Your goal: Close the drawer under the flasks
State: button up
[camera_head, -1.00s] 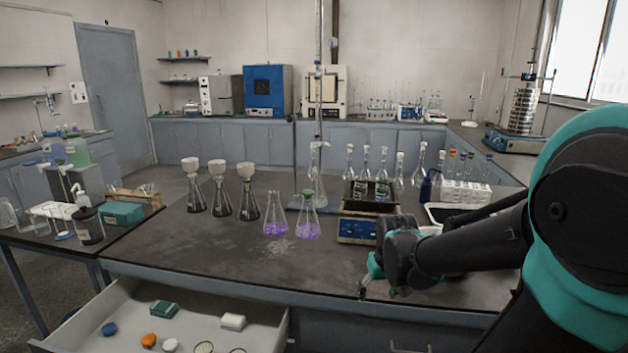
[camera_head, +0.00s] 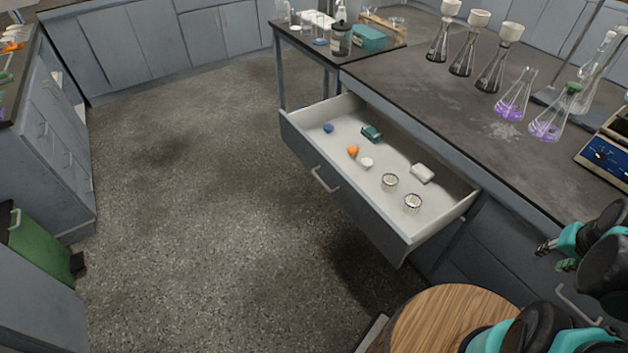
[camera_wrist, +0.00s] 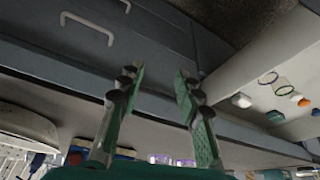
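The grey drawer (camera_head: 362,213) under the bench stands pulled far out, below the flasks. Its bar handle (camera_head: 325,180) is on the front panel. Several small items lie inside. Two flasks with purple liquid (camera_head: 515,103) stand on the bench above, beside several flasks with white funnels (camera_head: 470,45). My gripper (camera_head: 553,252) is at the right edge of the head view, right of the drawer and apart from it. In the wrist view my gripper (camera_wrist: 158,80) has its fingers apart with nothing between. The drawer's wall (camera_wrist: 245,65) shows to the right there.
A round wooden top (camera_head: 455,318) stands in front of the bench, close to the drawer's near corner. A shut drawer with a handle (camera_head: 578,305) is below my gripper. The floor (camera_head: 200,190) left of the open drawer is clear. A green bin (camera_head: 45,240) is far left.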

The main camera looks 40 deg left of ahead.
aim_at(379, 215)
jog(key=u, duration=1.65)
